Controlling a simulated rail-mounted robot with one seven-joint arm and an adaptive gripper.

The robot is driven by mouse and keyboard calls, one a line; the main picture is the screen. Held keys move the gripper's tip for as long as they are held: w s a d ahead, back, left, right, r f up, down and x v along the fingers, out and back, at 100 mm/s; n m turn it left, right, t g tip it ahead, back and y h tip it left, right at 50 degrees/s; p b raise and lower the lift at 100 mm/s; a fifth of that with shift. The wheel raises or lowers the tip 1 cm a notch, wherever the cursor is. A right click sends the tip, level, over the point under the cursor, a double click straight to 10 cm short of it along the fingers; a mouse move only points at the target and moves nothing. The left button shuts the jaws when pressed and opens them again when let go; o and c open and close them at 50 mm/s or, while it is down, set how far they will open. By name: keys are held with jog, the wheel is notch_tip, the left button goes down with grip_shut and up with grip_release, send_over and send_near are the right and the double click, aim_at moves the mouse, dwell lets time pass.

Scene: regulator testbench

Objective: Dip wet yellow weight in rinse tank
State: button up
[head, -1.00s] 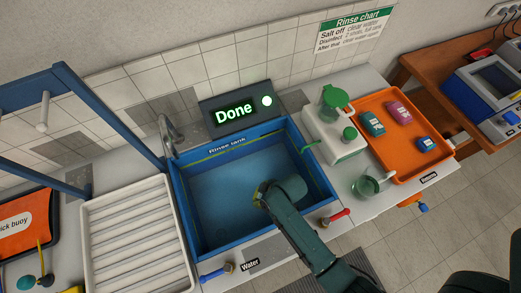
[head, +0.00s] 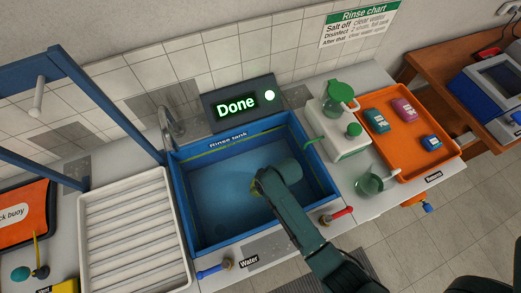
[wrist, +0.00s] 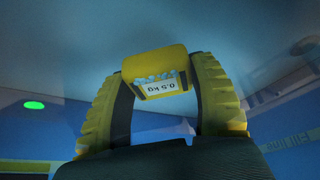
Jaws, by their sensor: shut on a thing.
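The blue rinse tank (head: 178,200) holds water and stands in the middle of the bench. My gripper (head: 258,187) is down inside the tank, over its middle right part. In the wrist view my gripper (wrist: 163,85) has its yellow ridged fingers closed on both sides of the yellow weight (wrist: 154,60). The weight has a white label reading 0.5 kg, and pale blue droplet-like marks show on it. In the head view the weight is hidden by my gripper and arm. The wrist view is hazy blue; I cannot tell how deep the weight sits.
A display (head: 237,103) behind the tank reads "Done" with a lit lamp. A white ribbed drain tray (head: 130,235) stands left, near a blue frame. A white unit with a green-lidded jug (head: 338,93) and an orange tray (head: 388,155) stand right. Blue (head: 213,270) and red-handled (head: 337,215) taps line the front.

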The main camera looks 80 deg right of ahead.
jog(key=shift+s+a+r+p, duration=0.2)
jog(key=shift+a+p, duration=0.1)
jog(key=shift+p, duration=0.1)
jog(key=shift+s+a+p, duration=0.4)
jog(key=shift+a+p, duration=0.25)
jog(key=shift+a, duration=0.05)
jog(key=shift+s+a+p, duration=0.4)
jog(key=shift+a+p, duration=0.2)
jog(key=shift+a, duration=0.05)
jog(key=shift+s+a+f, duration=0.1)
jog(key=shift+s+a, duration=0.1)
jog(key=shift+w+d+f, duration=0.1)
jog(key=shift+d+f, duration=0.05)
jog(key=shift+f, duration=0.1)
jog(key=shift+d, duration=0.1)
jog(key=shift+w+d+b, duration=0.25)
jog(key=shift+d+b, duration=0.05)
jog(key=shift+b, duration=0.05)
jog(key=shift+w+d+r, duration=0.2)
jog(key=shift+d, duration=0.05)
jog(key=shift+r, duration=0.1)
